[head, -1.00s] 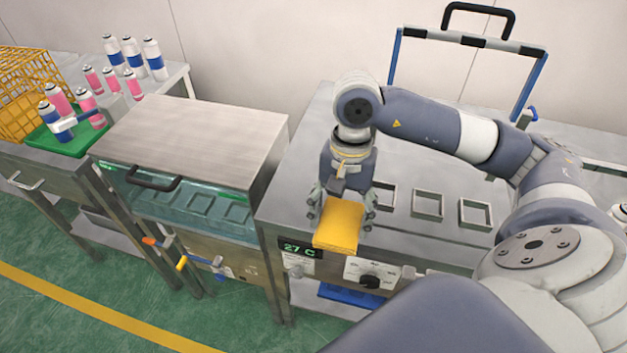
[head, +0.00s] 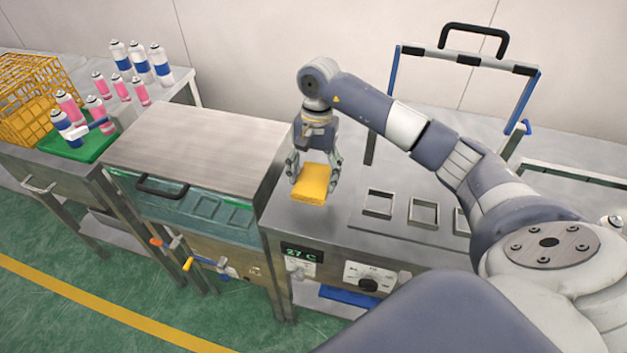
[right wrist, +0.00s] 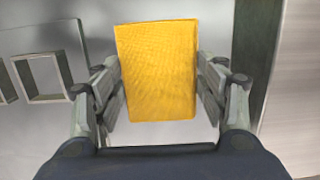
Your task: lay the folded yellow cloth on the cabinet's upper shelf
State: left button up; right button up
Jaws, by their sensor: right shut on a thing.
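The folded yellow cloth (head: 311,184) is between the fingers of my right gripper (head: 314,176), over the left part of the steel bench with the display. In the right wrist view the cloth (right wrist: 158,70) fills the space between both fingers of the right gripper (right wrist: 160,85), which is shut on it. I cannot tell exactly how high the cloth is above the bench top. The left gripper is not in view. I cannot make out the cabinet's upper shelf in these views.
The steel bench (head: 300,225) has square metal frames (head: 378,203) to the right of the cloth. A lidded glass-fronted tank (head: 205,145) stands to its left. Further left are a green tray (head: 85,148), several spray cans (head: 140,62) and a yellow basket (head: 30,100). A blue-sided frame (head: 450,60) rises behind.

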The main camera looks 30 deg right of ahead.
aim_at(314, 177)
jog(key=shift+f, duration=0.35)
notch_tip(314, 177, down, 2)
jog(key=shift+f+p, duration=0.1)
jog(key=shift+p, duration=0.7)
jog(key=shift+f, duration=0.3)
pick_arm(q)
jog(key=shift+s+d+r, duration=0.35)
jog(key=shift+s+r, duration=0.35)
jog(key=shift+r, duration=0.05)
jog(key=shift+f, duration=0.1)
pick_arm(e)
jog(key=shift+f, duration=0.1)
jog(key=shift+f+b, duration=0.15)
jog(key=shift+b, duration=0.2)
jog(key=o, duration=1)
jog(key=shift+c, duration=0.2)
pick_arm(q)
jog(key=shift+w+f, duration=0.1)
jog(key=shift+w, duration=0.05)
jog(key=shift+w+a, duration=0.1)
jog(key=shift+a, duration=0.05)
